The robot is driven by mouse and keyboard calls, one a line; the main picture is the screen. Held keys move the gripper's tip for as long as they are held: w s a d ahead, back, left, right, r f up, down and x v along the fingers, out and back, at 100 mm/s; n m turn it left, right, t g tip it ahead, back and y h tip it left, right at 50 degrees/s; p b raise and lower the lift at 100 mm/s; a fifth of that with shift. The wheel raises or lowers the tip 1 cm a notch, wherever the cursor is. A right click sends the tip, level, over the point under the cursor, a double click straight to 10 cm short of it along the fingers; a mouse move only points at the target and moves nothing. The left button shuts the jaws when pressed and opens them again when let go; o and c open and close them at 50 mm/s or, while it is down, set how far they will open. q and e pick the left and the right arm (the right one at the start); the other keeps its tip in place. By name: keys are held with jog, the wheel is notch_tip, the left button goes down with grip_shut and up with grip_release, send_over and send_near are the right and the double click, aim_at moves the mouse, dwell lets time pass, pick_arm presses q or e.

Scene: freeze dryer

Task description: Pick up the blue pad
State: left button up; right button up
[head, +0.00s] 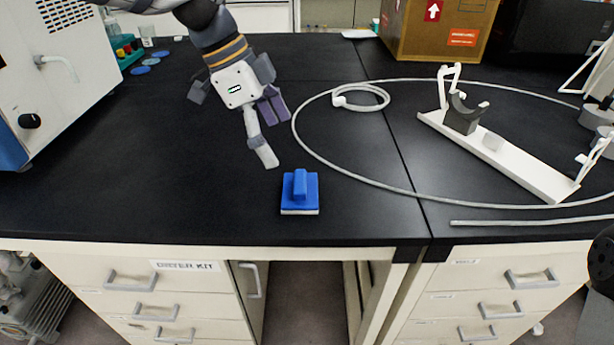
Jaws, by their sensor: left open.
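The blue pad (309,194) lies on the black bench top near its front edge. It has a raised blue grip along its top and a pale layer underneath. My left gripper (273,140) hangs over the bench, behind and to the left of the pad. Its fingers are apart, with one pale finger pointing down toward the bench and a darker one beside it. Nothing shows between them, and it does not touch the pad. My right gripper cannot be made out.
A pale hose (345,173) loops over the bench behind and right of the pad. A white stand (520,172) with a dark cradle lies on the right. A cardboard box (431,30) stands at the back. A white machine (58,85) is at left. The bench left of the pad is clear.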

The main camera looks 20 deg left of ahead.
aim_at(299, 180)
pick_arm(q)
jog(key=x, duration=0.3)
jog(key=s+x, duration=0.1)
jog(key=x, duration=0.2)
jog(key=d+x, duration=0.1)
jog(key=x, duration=0.2)
jog(key=shift+s+r, duration=0.15)
jog(key=shift+d+f, duration=0.1)
jog(key=shift+f, duration=0.25)
jog(key=c, duration=1.2)
